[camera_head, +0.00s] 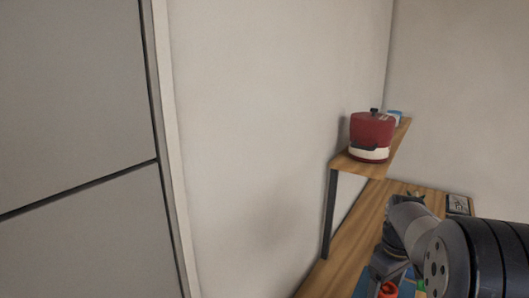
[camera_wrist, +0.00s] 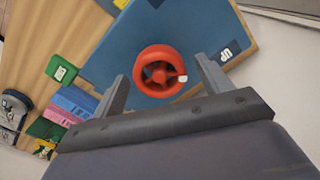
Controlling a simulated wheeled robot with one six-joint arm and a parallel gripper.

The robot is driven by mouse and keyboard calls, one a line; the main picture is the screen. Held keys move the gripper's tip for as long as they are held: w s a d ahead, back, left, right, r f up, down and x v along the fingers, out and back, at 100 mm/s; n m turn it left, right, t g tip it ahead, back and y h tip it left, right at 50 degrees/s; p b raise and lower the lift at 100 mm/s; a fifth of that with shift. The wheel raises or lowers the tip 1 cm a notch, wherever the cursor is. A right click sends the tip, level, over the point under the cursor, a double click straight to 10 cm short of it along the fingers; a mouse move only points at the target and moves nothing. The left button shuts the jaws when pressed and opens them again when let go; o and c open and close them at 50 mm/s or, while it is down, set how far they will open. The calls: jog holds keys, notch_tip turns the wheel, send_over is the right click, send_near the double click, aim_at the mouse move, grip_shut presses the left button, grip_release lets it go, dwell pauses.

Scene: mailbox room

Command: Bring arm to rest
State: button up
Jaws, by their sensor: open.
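My gripper (camera_wrist: 161,68) is open in the wrist view, with its two grey fingers spread apart and nothing held between them. A red spoked wheel (camera_wrist: 143,72) on a blue panel (camera_wrist: 110,50) with a white "UP" mark lies beyond the fingertips. I cannot tell how far apart they are. In the head view my arm reaches over the table at the lower right, and the gripper's tips are hidden or too small to tell. A bit of red (camera_head: 388,289) shows below the arm.
A wooden table (camera_head: 345,245) runs along the wall, with a raised wooden shelf (camera_head: 345,162) holding a red pot (camera_head: 371,138). In the wrist view, a green block (camera_wrist: 61,69), pink and blue blocks and a dark grey device (camera_wrist: 14,112) lie beside the panel. Grey doors (camera_head: 70,120) stand left.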

jog(key=shift+m, duration=0.8)
